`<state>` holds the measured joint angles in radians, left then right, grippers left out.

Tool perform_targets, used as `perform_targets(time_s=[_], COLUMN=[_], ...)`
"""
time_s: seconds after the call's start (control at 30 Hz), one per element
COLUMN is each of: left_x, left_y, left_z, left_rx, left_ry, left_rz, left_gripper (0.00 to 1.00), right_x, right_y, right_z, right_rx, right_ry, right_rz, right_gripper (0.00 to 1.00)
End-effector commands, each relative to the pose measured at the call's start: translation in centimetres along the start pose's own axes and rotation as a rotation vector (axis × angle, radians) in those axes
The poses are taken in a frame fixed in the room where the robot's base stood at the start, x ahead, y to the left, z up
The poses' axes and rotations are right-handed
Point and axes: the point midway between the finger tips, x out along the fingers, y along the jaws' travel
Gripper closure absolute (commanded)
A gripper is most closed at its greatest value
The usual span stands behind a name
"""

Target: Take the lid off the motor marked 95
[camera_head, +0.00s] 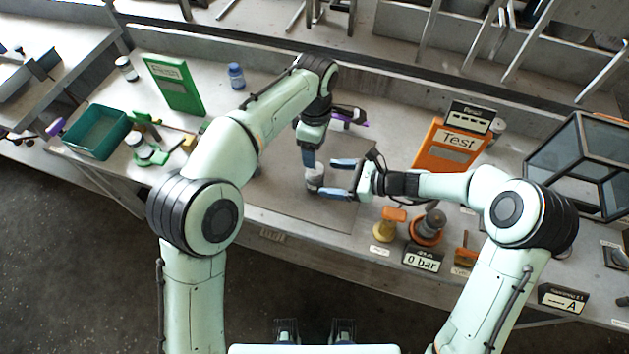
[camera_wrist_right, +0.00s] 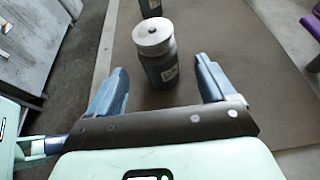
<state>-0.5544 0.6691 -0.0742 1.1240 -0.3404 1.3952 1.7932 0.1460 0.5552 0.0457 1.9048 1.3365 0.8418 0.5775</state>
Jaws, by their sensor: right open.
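A small dark motor with a pale grey lid (camera_head: 315,181) stands upright on the brown mat (camera_head: 280,205). In the right wrist view its dark body (camera_wrist_right: 160,72) carries a white label too small to read surely, and the round lid (camera_wrist_right: 153,36) sits on top. My right gripper (camera_head: 333,178) is open, its blue fingers on either side of the motor with gaps showing in the wrist view. My left gripper (camera_head: 308,160) points down just above the lid. Whether its fingers are open or touch the lid cannot be told.
An orange Test board (camera_head: 450,147) stands right of the mat, with a 0 bar sign (camera_head: 422,258) in front. A glass case (camera_head: 585,165) is at far right. A green bin (camera_head: 97,133) and green board (camera_head: 174,84) are at left. Bare mat surrounds the motor.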

Motion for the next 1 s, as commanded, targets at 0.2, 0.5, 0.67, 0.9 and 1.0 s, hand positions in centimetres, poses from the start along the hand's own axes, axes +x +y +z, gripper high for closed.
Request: perform_targets(time_s=[0.2, 0.5, 0.67, 0.9, 1.0], left_x=[-0.1, -0.1, -0.1, -0.1, -0.1], left_y=[0.0, 0.1, 0.1, 0.1, 0.1], left_z=[0.0, 0.0, 0.0, 0.0, 0.0], left_rx=[0.000, 0.000, 0.000, 0.000, 0.000], left_ry=[-0.002, -0.003, -0.003, -0.003, -0.003], left_rz=[0.002, 0.003, 0.003, 0.003, 0.003], left_gripper=[0.32, 0.32, 0.32, 0.32, 0.32], right_x=[3.5, 6.1, 6.2, 6.2, 6.2], right_y=[0.1, 0.0, 0.0, 0.0, 0.0], right_z=[0.1, 0.1, 0.1, 0.1, 0.1], right_rx=[-0.001, -0.002, -0.002, -0.002, -0.001], right_ry=[0.000, 0.002, 0.002, 0.002, 0.002], right_rz=[0.004, 0.000, 0.000, 0.000, 0.000], right_gripper=[0.16, 0.16, 0.16, 0.58, 0.91])
